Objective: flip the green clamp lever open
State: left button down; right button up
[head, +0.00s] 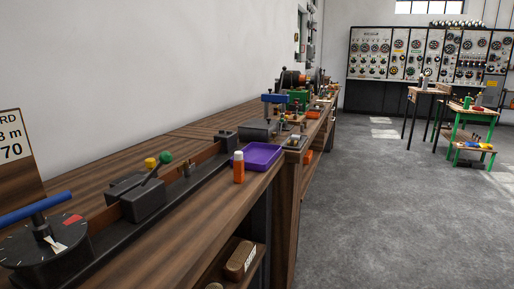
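The green clamp lever (165,157) shows as a green ball knob on a short dark arm. The arm slants up to the right from a dark block (140,197) on the long wooden bench. A yellow knob (150,163) stands just left of the green one. I cannot tell from this distance how the lever sits against its clamp. Neither of my grippers is in the head view.
A dial with a blue handle (42,205) stands at the near left. Right of the lever are an orange bottle (239,168) and a purple tray (260,154). A blue-topped press (275,98) stands farther along. The grey floor (380,220) right of the bench is clear.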

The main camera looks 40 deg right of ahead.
aim_at(165, 157)
jog(key=l+z, duration=0.15)
jog(key=z, duration=0.4)
jog(key=k+l+z, duration=0.2)
jog(key=l+z, duration=0.15)
jog(key=k+l+z, duration=0.2)
jog(key=l+z, duration=0.15)
